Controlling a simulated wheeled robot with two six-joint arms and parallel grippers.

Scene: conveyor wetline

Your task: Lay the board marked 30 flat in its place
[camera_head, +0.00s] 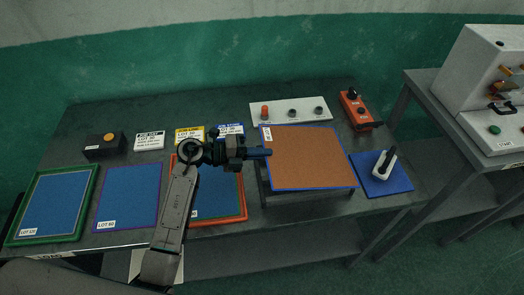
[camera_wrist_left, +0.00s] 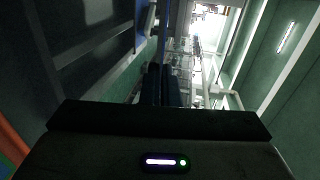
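A brown board (camera_head: 308,158) with a thin blue edge lies roughly level over a low dark stand (camera_head: 310,199) right of the middle of the bench. Its small white label (camera_head: 267,134) is too small to read surely. I cannot tell whether the board touches the stand. My left gripper (camera_head: 264,152) is at the board's left edge, its fingers overlapping it. In the left wrist view the fingers (camera_wrist_left: 162,85) are close together, with a thin blue strip (camera_wrist_left: 165,35) in line between them, so they look shut on the edge. My right gripper is not in view.
Left are a green-framed board (camera_head: 49,207), a purple-edged board (camera_head: 127,196) and an orange-framed board (camera_head: 222,196), partly behind my left arm. Lot cards and a button panel (camera_head: 290,111) stand behind. A blue pad (camera_head: 402,182) with a handled tool (camera_head: 384,164) lies right.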

